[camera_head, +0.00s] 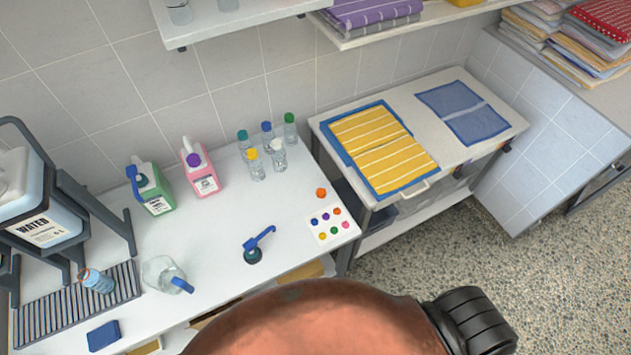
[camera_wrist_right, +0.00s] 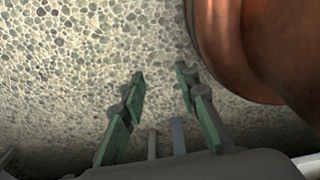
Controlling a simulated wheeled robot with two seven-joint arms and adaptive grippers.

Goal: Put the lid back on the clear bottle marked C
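Several small clear bottles stand in a group at the back of the white counter in the head view. One front bottle (camera_head: 279,157) shows no coloured lid. Those around it wear yellow (camera_head: 252,154), teal (camera_head: 243,135), blue (camera_head: 267,127) and green (camera_head: 290,118) lids. The marks on the bottles are too small to read. A loose orange lid (camera_head: 321,193) lies on the counter to their right, just behind a white card with coloured dots (camera_head: 329,224). My right gripper (camera_wrist_right: 160,76) is open and empty above the speckled floor, far from the bottles. My left gripper is not in view.
A green jug (camera_head: 155,190) and a pink jug (camera_head: 201,170) stand left of the bottles. A trolley with towels (camera_head: 465,112) stands right. Shelves overhang the back.

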